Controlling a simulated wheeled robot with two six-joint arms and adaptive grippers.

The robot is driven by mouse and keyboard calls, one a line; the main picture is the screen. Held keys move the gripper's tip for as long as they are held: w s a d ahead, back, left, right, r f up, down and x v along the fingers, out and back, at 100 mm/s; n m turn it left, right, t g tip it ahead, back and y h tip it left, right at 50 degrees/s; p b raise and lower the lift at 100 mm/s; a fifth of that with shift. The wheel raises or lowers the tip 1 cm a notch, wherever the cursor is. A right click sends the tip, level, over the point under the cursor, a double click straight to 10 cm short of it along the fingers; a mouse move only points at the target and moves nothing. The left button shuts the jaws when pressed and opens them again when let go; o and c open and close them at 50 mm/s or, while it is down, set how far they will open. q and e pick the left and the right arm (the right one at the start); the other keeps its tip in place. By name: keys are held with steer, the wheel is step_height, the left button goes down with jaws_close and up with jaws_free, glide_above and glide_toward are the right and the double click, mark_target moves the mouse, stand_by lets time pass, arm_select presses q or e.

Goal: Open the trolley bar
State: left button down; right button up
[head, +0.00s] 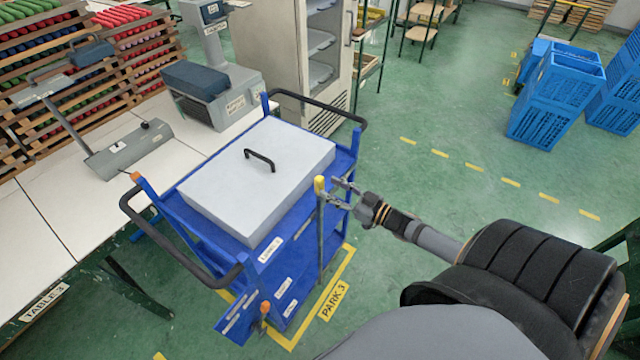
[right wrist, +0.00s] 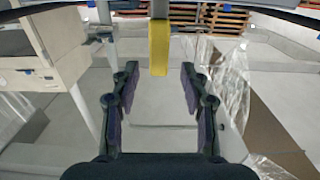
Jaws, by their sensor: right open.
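The blue trolley (head: 345,163) stands left of centre in the head view, with a large grey lidded box (head: 215,175) on top. A thin upright bar (head: 320,235) with a yellow end (head: 319,185) stands at the trolley's near right corner. My right gripper (head: 335,190) is open just right of this yellow end. In the right wrist view, the yellow end (right wrist: 159,48) shows in line with the gap between the open fingers (right wrist: 159,75), near their tips. Whether the fingers touch it cannot be told. My left gripper is not in view.
White tables (head: 50,205) with grey machines (head: 212,92) stand left of the trolley. A fridge-like cabinet (head: 285,50) is behind it. Blue crates (head: 555,95) are stacked at the far right. Green floor is free right of the trolley. Black handles (head: 165,240) stick out at its near left.

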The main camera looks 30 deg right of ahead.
mark_target(323, 185)
steer(key=x, duration=0.4)
steer(key=shift+w+d+f, duration=0.1)
steer(key=shift+w+f, duration=0.05)
steer(key=shift+f, duration=0.05)
steer(key=shift+w+a+r, duration=0.15)
steer(key=shift+w+a, duration=0.05)
steer(key=shift+w, duration=0.25)
steer(key=shift+c, duration=0.9)
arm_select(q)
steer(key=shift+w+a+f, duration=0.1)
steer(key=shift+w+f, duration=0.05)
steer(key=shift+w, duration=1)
arm_select(e)
jaws_close()
